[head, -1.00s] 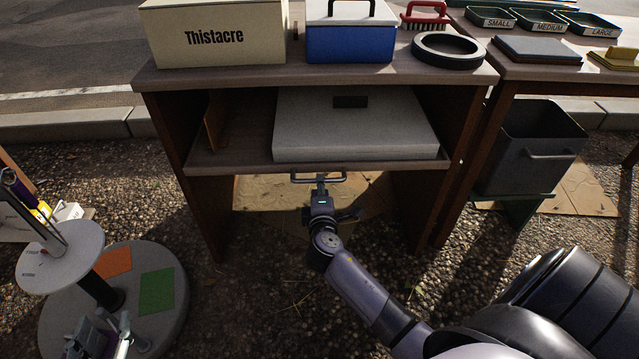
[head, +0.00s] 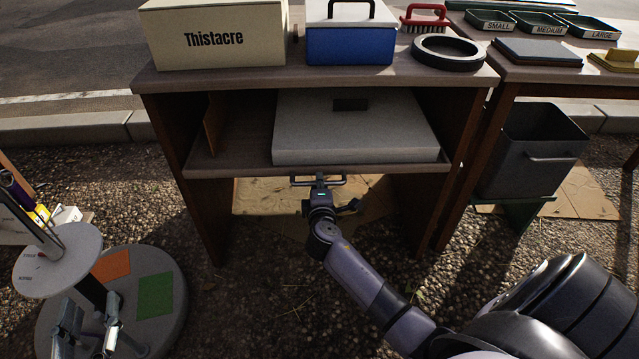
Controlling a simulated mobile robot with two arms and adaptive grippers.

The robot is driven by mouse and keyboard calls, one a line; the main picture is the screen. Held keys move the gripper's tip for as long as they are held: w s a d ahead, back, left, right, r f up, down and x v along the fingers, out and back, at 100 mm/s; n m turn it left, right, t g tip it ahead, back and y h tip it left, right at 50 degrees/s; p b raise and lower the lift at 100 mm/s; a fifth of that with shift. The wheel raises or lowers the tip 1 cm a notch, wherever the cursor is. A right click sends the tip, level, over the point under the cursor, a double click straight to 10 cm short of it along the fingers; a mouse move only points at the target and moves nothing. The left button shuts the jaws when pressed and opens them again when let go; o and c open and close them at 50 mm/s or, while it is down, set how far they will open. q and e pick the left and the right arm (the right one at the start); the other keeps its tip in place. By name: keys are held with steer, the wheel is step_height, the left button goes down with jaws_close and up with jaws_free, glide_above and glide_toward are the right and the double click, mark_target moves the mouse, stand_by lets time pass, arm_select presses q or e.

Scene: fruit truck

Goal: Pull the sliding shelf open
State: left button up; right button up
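The sliding shelf (head: 232,164) is a brown board inside the wooden stand, under its top. Its front edge is about level with the stand's front. A dark bar handle (head: 338,181) sticks out from its front edge. My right gripper (head: 320,180) is at the middle of this handle, with its fingertips overlapping the bar. The fingers line up in this view, so I cannot tell whether they are closed on it. My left gripper (head: 88,326) is at the lower left with its fingers apart and nothing between them.
A flat pale box (head: 355,140) lies on the shelf. A grey bin (head: 530,150) is at the right. A round stand (head: 172,300) is at lower left. Gravel in front is clear.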

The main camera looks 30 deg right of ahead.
jaws_close()
stand_by(0.5)
